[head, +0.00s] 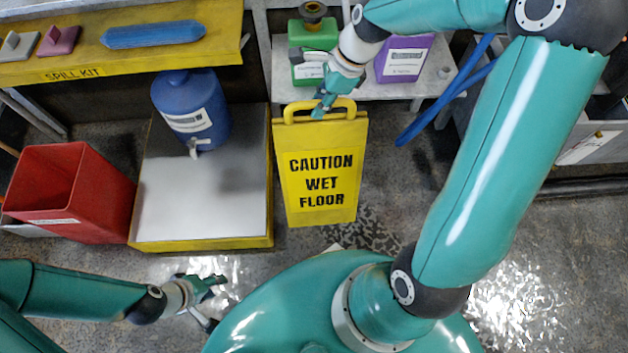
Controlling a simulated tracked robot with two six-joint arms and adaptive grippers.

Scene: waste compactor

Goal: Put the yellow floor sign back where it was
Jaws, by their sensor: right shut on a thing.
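The yellow floor sign (345,217) reads "CAUTION WET FLOOR" and stands roughly upright in front of the grey bench, right beside the low yellow-edged platform. My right gripper (324,104) is at the handle on the sign's top edge and is shut on it. The gripper hides part of the handle. I cannot tell whether the sign's foot touches the floor. My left gripper (214,303) is low at the left, apart from the sign, over the floor. Its fingers are spread and nothing is between them.
A blue jug (205,100) stands on the yellow-edged platform (160,225). A red bin (90,205) is left of it. Green (305,40) and purple (405,58) containers sit on the grey bench (438,85). Wet-looking floor (225,268) lies in front.

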